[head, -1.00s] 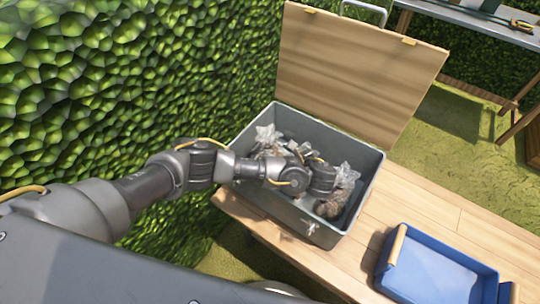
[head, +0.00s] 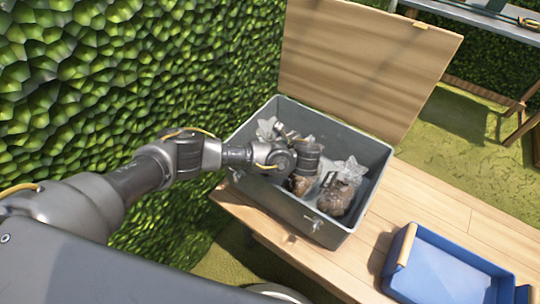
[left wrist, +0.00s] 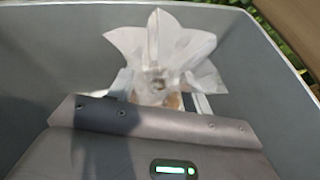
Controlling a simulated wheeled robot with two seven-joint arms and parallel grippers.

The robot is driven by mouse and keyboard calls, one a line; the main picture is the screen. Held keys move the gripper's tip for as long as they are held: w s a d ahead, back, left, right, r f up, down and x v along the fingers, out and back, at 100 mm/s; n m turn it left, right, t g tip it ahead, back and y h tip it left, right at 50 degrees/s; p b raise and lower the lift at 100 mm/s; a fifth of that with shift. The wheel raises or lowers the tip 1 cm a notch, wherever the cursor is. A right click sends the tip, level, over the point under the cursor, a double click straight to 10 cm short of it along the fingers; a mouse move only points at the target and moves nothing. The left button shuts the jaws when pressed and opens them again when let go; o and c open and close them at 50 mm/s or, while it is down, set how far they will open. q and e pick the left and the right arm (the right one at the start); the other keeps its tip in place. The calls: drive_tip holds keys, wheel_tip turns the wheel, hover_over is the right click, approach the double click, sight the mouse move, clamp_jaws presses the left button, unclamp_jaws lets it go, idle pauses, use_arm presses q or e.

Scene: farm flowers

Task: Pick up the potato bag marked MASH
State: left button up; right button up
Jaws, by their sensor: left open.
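A potato bag with a clear, gathered plastic top (head: 340,190) lies at the right inside the grey box (head: 262,187). A second bag (head: 299,185) is partly hidden under my left gripper (head: 308,165), and clear plastic (head: 268,130) shows at the box's left. No MASH marking is readable on any of them. In the left wrist view, my left gripper (left wrist: 162,97) is open, with a finger on each side of a bag below its flared plastic top (left wrist: 160,48). Whether the fingers touch it, I cannot tell. My right gripper is not in view.
The box stands on a wooden table (head: 440,200) with its wooden lid (head: 365,70) raised behind. A blue tray (head: 440,275) with wooden handles is at the front right. A green hedge (head: 130,70) borders the left. A workbench (head: 480,22) stands at the back right.

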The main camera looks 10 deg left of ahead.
use_arm(q)
drive_tip(key=x, duration=0.2)
drive_tip(key=shift+w+a+f, duration=0.1)
drive_tip(key=shift+w+a, duration=0.1)
clamp_jaws()
idle(1.3)
